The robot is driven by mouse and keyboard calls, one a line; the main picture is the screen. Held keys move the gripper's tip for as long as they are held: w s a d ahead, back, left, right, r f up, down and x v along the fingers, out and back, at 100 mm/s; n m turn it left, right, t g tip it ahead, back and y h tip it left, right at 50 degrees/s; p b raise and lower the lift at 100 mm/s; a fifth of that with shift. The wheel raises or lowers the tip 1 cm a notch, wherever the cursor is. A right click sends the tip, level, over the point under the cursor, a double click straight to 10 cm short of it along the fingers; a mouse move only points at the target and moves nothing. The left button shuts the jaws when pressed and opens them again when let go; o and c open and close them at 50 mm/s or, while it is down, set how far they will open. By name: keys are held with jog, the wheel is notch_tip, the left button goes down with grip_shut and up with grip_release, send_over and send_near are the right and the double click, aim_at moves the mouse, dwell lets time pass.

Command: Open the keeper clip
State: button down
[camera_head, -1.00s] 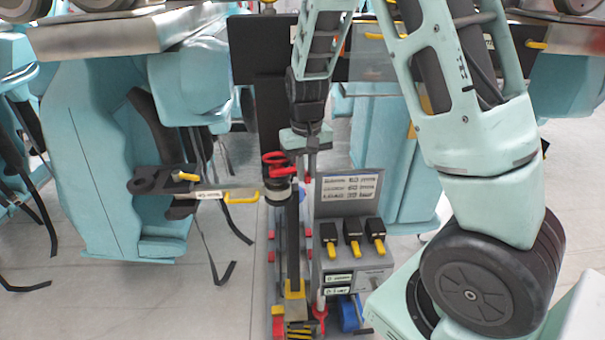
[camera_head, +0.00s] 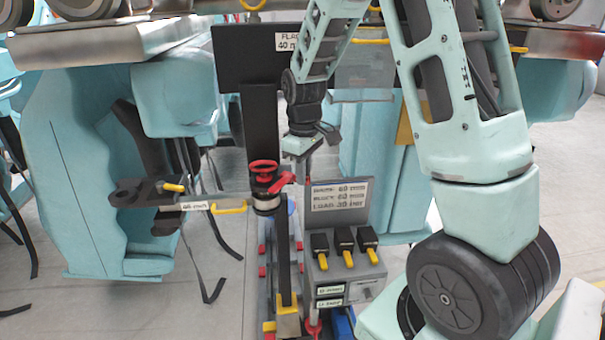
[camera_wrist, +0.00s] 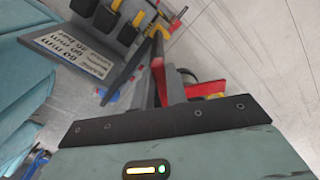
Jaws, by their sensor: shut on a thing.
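A red clip-like lever (camera_head: 280,184), which I take as the keeper clip, sticks out to the right of a dark cylinder (camera_head: 266,187) with a red ring on top. The cylinder stands on a dark upright post. My gripper (camera_head: 304,170) points down just right of the lever. In the wrist view my gripper (camera_wrist: 163,88) is shut on a narrow red piece (camera_wrist: 158,69), which looks like the lever's end. Another red part (camera_wrist: 205,89) shows right of the fingers. The fingers hide much of the clip.
A grey panel with a label plate (camera_head: 340,194) and several black blocks (camera_head: 343,238) with yellow tabs stands at the right. Teal seats (camera_head: 70,170) flank the post.

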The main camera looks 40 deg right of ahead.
dwell(0.4)
jog(key=c, duration=1.4)
grip_release()
notch_tip(320, 180, up, 18)
jog(key=b, duration=0.2)
jog(key=shift+f+b, duration=0.25)
jog(key=shift+b, duration=0.05)
